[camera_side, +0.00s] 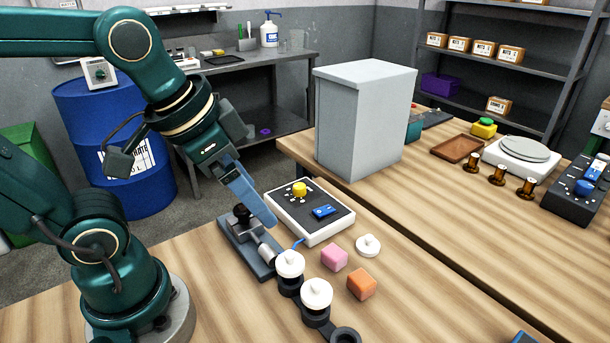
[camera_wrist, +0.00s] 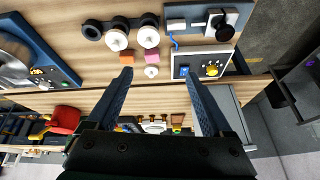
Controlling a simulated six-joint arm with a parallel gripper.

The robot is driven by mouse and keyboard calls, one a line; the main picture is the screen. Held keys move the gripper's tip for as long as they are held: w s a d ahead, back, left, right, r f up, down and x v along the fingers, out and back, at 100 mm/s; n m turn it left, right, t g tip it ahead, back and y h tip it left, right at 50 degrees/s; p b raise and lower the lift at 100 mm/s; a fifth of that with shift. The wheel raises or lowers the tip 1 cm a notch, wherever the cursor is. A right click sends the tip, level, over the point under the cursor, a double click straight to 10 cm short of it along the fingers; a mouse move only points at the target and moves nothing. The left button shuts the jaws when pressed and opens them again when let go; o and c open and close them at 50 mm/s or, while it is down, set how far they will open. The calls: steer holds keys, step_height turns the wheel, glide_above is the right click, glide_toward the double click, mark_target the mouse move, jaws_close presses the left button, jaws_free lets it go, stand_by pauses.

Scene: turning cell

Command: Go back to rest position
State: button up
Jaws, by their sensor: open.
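My gripper (camera_side: 262,208) points down and to the right over the wooden table, empty. In the wrist view its two blue fingers (camera_wrist: 158,73) stand wide apart with nothing between them. In the side view its tips overlap the near side of a white control box (camera_side: 335,222) with a yellow knob and blue switch; I cannot tell the gap. A grey fixture (camera_side: 231,232) with a black knob lies below and left of the fingers. The control box also shows in the wrist view (camera_wrist: 183,70).
Two white-capped pieces (camera_side: 290,264) (camera_side: 316,294) sit in black holders beside an empty ring (camera_side: 345,336). A pink block (camera_side: 334,257), an orange block (camera_side: 361,284) and a small white knob (camera_side: 367,246) lie near. A tall grey cabinet (camera_side: 360,125) stands behind. Front-right table is mostly clear.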

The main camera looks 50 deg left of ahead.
steer(key=shift+s+a+f+n, duration=0.1)
steer(key=shift+s+f+n, duration=0.75)
steer(key=shift+s, duration=0.2)
